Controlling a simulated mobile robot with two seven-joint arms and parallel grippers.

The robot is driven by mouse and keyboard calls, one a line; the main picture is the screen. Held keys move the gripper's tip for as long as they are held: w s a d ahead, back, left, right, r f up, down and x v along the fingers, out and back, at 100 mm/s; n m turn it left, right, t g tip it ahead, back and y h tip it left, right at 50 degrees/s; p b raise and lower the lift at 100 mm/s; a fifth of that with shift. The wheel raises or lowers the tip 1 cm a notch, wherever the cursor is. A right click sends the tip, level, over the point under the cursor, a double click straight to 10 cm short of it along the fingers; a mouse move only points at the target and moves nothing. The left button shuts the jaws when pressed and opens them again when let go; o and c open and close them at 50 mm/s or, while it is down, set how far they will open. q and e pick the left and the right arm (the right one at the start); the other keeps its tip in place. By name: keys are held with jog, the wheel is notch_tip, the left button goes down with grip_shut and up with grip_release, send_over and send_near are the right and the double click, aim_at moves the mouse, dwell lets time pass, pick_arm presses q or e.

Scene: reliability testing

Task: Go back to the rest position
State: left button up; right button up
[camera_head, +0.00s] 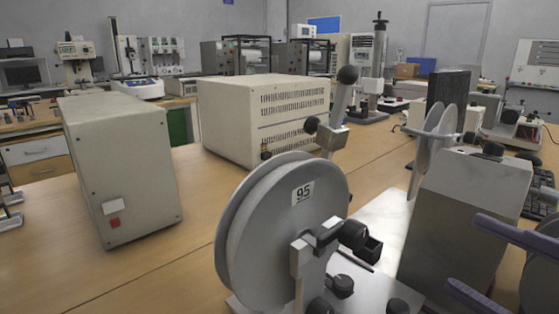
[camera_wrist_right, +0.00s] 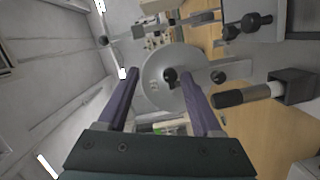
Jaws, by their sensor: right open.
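My right gripper (camera_head: 463,250) reaches in from the right edge of the head view, its two purple fingers spread apart with nothing between them. In that view it is beside a grey metal housing (camera_head: 455,225) of the bench machine. In the right wrist view the same open gripper (camera_wrist_right: 160,68) shows both fingers, with a round grey disc (camera_wrist_right: 165,90) with a dark knob behind the gap. I cannot tell the distance to the disc. My left gripper is not in view.
A large grey wheel marked 95 (camera_head: 262,225) stands in front. A grey box with a red switch (camera_head: 120,170) and a vented cream box (camera_head: 245,120) stand on the wooden table (camera_head: 200,265). Bare table lies between them. More lab equipment fills the back.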

jog(key=w+d+r+m+h+p, duration=0.1)
jog(key=d+r+m+h+p, duration=0.25)
jog(key=m+h+p, duration=0.35)
jog(key=s+a+r+m+g+p, duration=0.3)
jog(key=s+m+g+p, duration=0.2)
jog(key=s+g+p, duration=0.15)
jog(key=s+a+r+m+g+p, duration=0.2)
jog(key=s+r+m+g+p, duration=0.1)
jog(key=s+m+g+p, duration=0.4)
pick_arm(q)
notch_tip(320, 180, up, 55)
jog(key=p, duration=3.3)
pick_arm(e)
notch_tip(320, 180, up, 34)
jog(key=s+n+t, duration=0.1)
jog(key=shift+r+h, duration=0.2)
jog(key=shift+h, duration=0.2)
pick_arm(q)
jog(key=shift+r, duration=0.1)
pick_arm(e)
jog(key=shift+t, duration=0.25)
